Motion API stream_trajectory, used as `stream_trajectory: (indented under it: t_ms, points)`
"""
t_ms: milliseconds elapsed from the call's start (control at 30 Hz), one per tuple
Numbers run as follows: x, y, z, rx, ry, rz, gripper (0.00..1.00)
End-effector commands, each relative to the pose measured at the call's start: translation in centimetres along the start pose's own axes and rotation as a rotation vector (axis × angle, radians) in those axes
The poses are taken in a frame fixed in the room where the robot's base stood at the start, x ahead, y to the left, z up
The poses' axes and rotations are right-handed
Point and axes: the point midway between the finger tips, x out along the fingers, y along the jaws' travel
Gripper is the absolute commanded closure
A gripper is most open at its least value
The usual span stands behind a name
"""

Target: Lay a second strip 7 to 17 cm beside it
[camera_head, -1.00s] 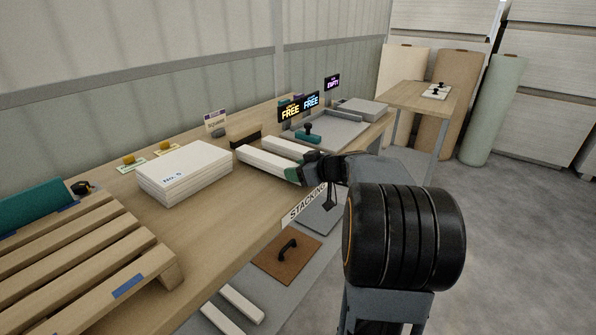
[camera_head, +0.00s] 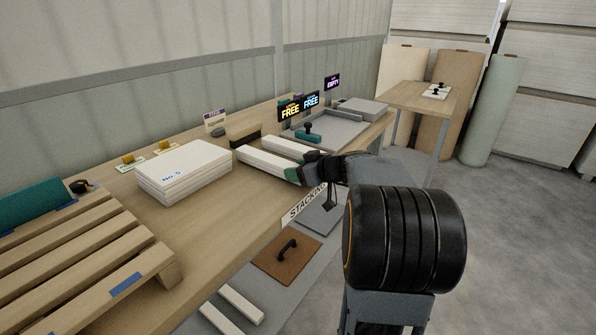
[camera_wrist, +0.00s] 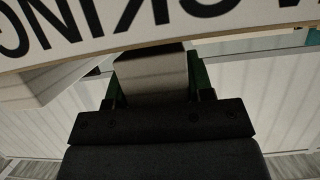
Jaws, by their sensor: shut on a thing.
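Two pale strips lie side by side on the bench, with a narrow gap between them. The near strip (camera_head: 265,162) has its right end in my gripper (camera_head: 299,173), which is shut on it. In the wrist view, the strip's end (camera_wrist: 150,72) shows between the green fingers. The far strip (camera_head: 291,145) runs beside it, and its right end is partly hidden behind my gripper. I cannot tell whether the held strip touches the bench.
A stack of white boards (camera_head: 182,170) stands left of the strips, and a slatted wooden pallet (camera_head: 85,250) is at the near left. A dark block (camera_head: 245,137) sits behind the strips. A grey tray (camera_head: 345,131) lies beyond. More strips (camera_head: 235,308) lie below the bench.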

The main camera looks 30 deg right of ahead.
Motion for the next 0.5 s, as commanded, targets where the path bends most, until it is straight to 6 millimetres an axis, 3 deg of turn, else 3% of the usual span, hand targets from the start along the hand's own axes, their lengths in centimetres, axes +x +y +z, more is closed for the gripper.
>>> stream_trajectory:
  t_ms: [500]
  points:
    - [0.15,0.01,0.35,-0.002,0.002,0.000,0.85]
